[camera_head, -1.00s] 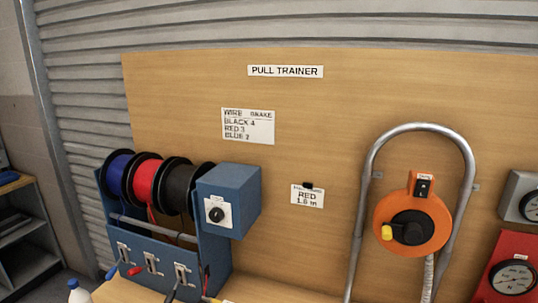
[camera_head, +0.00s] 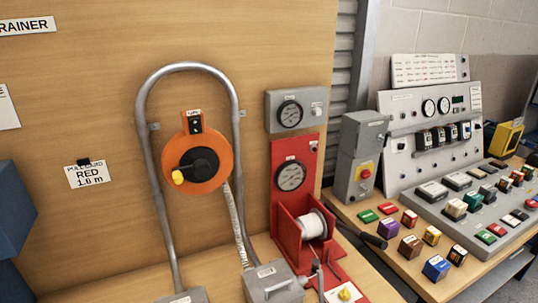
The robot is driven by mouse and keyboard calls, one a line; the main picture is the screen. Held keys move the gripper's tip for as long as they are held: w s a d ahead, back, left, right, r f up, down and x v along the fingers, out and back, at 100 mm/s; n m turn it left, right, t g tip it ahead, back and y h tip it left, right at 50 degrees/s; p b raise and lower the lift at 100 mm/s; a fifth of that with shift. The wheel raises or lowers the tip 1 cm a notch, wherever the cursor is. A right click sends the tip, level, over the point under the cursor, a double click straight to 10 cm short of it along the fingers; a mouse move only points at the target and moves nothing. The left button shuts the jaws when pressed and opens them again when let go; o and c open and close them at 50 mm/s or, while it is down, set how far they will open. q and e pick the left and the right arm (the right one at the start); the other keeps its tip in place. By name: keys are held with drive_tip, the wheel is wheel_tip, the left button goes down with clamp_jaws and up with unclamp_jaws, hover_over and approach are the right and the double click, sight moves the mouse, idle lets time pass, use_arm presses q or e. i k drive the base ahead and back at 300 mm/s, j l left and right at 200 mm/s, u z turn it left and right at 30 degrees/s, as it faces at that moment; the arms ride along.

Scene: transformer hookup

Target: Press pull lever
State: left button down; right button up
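A red winch-like unit (camera_head: 283,236) with a white spool (camera_head: 313,224) stands on the bench against the board, at the middle right of the head view. A lever with a black grip (camera_head: 372,240) sticks out from it to the right, over the bench edge. I cannot read any label on this lever. A yellow button (camera_head: 345,294) sits on a pale plate in front of the red unit. Neither of my grippers is in view.
An orange reel (camera_head: 198,160) with a yellow knob hangs inside a bent grey pipe (camera_head: 150,165). A grey box (camera_head: 274,284) stands below it. A control console (camera_head: 435,130) and several coloured blocks fill the right-hand table.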

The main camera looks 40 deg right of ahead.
sight(381, 243)
drive_tip(key=z, duration=2.05)
drive_tip(key=u, duration=0.3)
